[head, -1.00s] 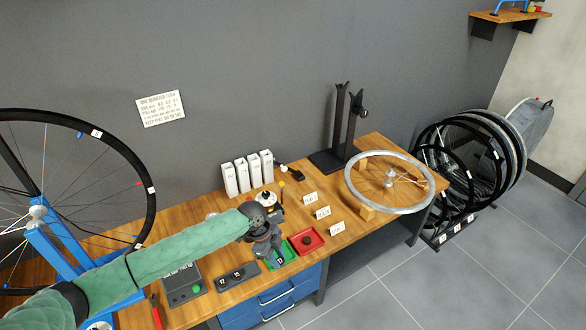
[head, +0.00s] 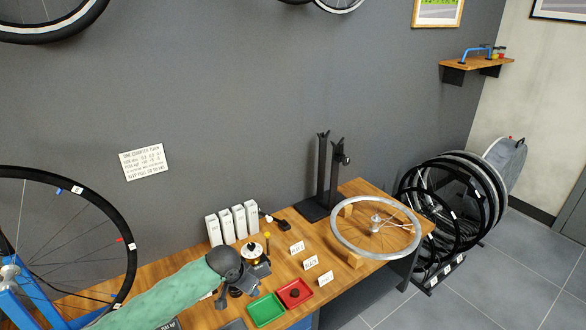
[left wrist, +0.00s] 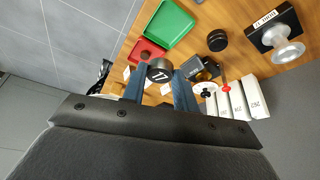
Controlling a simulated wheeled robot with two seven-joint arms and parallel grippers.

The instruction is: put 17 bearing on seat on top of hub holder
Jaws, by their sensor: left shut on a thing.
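The 17 bearing (left wrist: 160,70) is a small black disc with a white number, held between the dark fingers of my left gripper (left wrist: 160,84). The left gripper also shows in the head view (head: 247,280), over the table behind the trays; the bearing cannot be made out there. A white round part with a brass-coloured post (head: 253,251) stands just behind the gripper; a pale disc (left wrist: 205,88) shows in the left wrist view. A silver cylinder on a labelled black block (left wrist: 287,50) stands apart at upper right; I cannot tell which is the hub holder. My right gripper is out of view.
An empty green tray (head: 267,312) and a red tray (head: 307,296) holding a dark part lie at the front. White boxes (head: 232,224) stand at the back. A wheel rim (head: 375,255) and a black stand (head: 322,208) occupy the right end. Small label cards stand between.

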